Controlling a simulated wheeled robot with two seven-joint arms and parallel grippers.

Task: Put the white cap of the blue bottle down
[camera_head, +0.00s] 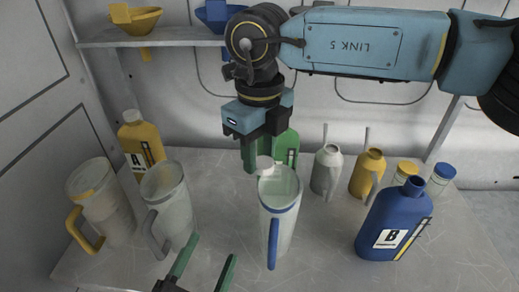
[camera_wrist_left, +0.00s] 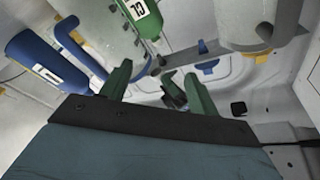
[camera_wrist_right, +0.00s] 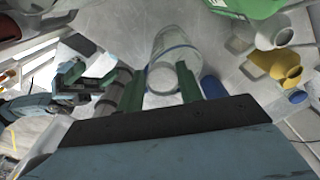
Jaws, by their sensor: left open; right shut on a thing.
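My right gripper (camera_head: 256,160) comes down from above in the head view. It is shut on a small white cap (camera_head: 264,163), held just above the rim of the clear jug with the blue handle (camera_head: 281,205). In the right wrist view the cap (camera_wrist_right: 162,79) sits between the fingers. The blue bottle (camera_head: 388,215) stands upright at the right of the table, label "B" facing forward, apart from the gripper. My left gripper (camera_head: 203,268) is open and empty at the front edge of the head view.
A jug with a grey handle (camera_head: 168,205) and one with a yellow handle (camera_head: 103,205) stand at the left. A yellow bottle (camera_head: 142,145) is behind them. A green bottle (camera_head: 287,146), a grey can (camera_head: 326,170) and a yellow can (camera_head: 367,173) line the back. The front right table is clear.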

